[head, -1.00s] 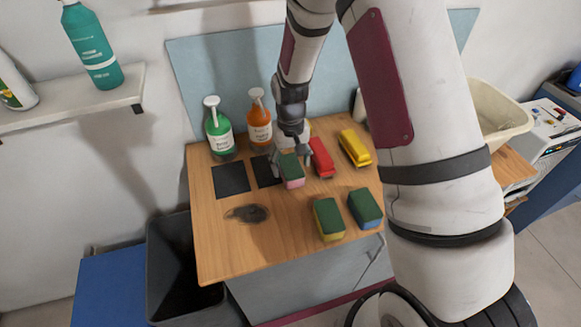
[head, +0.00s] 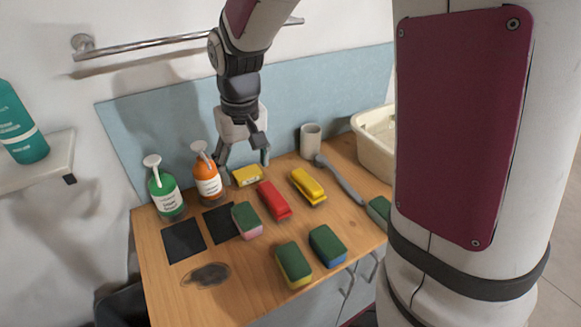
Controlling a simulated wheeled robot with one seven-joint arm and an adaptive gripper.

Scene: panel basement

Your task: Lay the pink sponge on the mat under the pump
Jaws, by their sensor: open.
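The pink sponge (head: 247,221) has a green top and a pink lower side. It lies on the wooden worktop at the right edge of the right dark mat (head: 217,222); I cannot tell whether it overlaps that mat. The left dark mat (head: 184,242) is bare. A green pump bottle (head: 166,195) stands behind the left mat, and an orange pump bottle (head: 208,182) behind the right one. My gripper (head: 243,163) is open, raised behind the pink sponge and apart from it. A yellow block (head: 247,175) shows just below its fingers.
A red brush-like block (head: 274,201) and a yellow one (head: 308,186) lie right of the sponge. A green-and-yellow sponge (head: 293,264) and a green-and-blue sponge (head: 328,246) lie nearer the front. A dark stain (head: 206,276) marks the worktop. A cup (head: 311,141) stands at the back.

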